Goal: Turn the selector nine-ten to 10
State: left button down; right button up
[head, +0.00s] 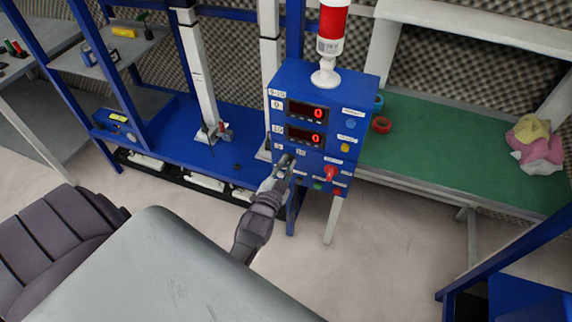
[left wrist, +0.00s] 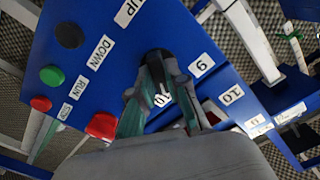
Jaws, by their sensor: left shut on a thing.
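The blue control box (head: 322,105) carries two red displays, each reading 0. The selector nine-ten sits low on its front, beside small labels reading 9 (head: 279,147) and 10 (head: 300,152). My left gripper (head: 287,161) is at that spot, its fingers shut on the selector. In the left wrist view the fingers (left wrist: 158,72) close around a dark knob, mostly hidden between them. A label reading 10 (left wrist: 162,99) shows between the fingers and a 9 label (left wrist: 201,65) beside them. The knob's pointing direction cannot be read. My right gripper is not in view.
A red knob (head: 330,174), a green button (head: 318,186) and a red button (head: 337,191) are close to the right of the gripper. A red beacon (head: 332,22) tops the box. A green-topped bench (head: 455,150) stands to the right. Open floor lies in front.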

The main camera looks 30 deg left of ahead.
pick_arm(q)
jog(key=c, duration=1.2)
grip_release()
jog(key=shift+o, duration=0.2)
jog(key=shift+s, duration=0.1)
jog(key=v, duration=0.7)
jog(key=shift+s, duration=0.15)
